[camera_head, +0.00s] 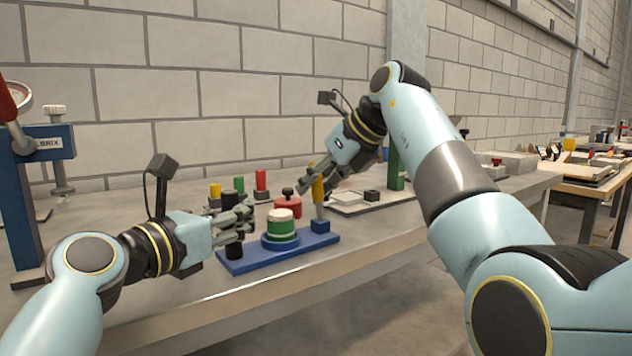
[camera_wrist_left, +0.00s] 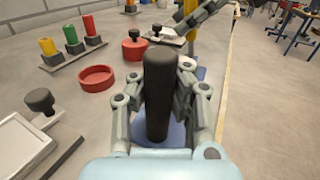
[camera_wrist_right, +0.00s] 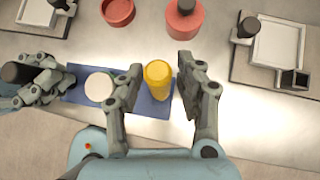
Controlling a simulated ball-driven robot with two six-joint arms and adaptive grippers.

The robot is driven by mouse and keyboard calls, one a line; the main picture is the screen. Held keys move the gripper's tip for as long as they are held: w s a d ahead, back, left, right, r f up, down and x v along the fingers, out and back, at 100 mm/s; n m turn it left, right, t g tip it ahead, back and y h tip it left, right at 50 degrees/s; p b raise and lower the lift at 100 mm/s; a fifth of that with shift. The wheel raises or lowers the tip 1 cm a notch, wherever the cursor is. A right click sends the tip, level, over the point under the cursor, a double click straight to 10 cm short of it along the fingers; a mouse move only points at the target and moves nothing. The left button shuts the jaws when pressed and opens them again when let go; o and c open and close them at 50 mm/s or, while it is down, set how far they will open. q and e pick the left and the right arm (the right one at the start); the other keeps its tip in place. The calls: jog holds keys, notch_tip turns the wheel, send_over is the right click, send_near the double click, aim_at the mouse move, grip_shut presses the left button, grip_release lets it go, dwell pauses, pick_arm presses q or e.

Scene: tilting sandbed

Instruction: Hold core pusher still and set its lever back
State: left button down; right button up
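The core pusher has a blue base (camera_head: 258,262) on the bench, with a black post (camera_wrist_left: 158,95) at its left end, a green and white core (camera_head: 281,226) in the middle and an upright yellow lever (camera_head: 318,188) at its right end. My left gripper (camera_head: 238,217) has its fingers closed against both sides of the black post. My right gripper (camera_wrist_right: 159,68) is open, with its fingers on either side of the yellow lever (camera_wrist_right: 159,78). Small gaps show between lever and fingers. In the head view the right fingers partly hide the lever.
Behind the pusher are a red lidded pot (camera_wrist_right: 184,20), a red dish (camera_wrist_left: 97,78) and a rack with yellow, green and red cylinders (camera_wrist_left: 73,40). A grey tray (camera_wrist_right: 278,45) lies to the right. A blue press (camera_head: 20,210) stands at far left. The bench's front edge is close.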

jog(key=shift+o, duration=0.3)
jog(key=shift+s+d+r, duration=0.2)
jog(key=shift+d+r, duration=0.1)
jog(key=shift+r, duration=0.15)
jog(key=v, duration=1.1)
pick_arm(q)
jog(key=c, duration=2)
grip_release()
jog(key=o, duration=0.7)
jog(key=shift+c, duration=0.2)
